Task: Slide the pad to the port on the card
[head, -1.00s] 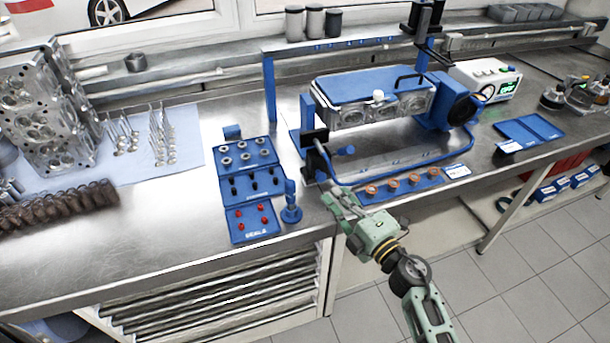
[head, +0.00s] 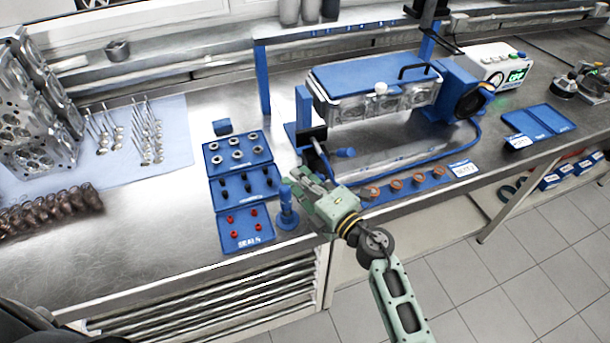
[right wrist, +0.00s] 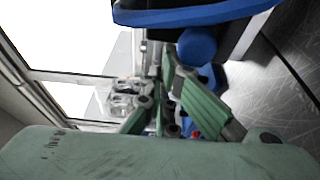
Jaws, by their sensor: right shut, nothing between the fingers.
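A black block, which looks like the pad (head: 310,137), sits at the left end of the blue test stand under the cylinder head (head: 385,103). A blue knob (head: 345,152) sticks out beside it, and a blue hose runs off to the right. The white card (head: 463,169) lies at the right end of the blue strip; its print is too small to read. My right gripper (head: 303,180) is shut and empty, just in front of the block and apart from it. In the right wrist view its fingers (right wrist: 170,85) are below a blue rounded part (right wrist: 197,46). My left gripper is not in view.
Blue trays (head: 245,183) of small parts and an upright blue tool (head: 287,210) stand left of my gripper. A blue strip with copper-coloured rings (head: 418,182) lies along the bench front.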

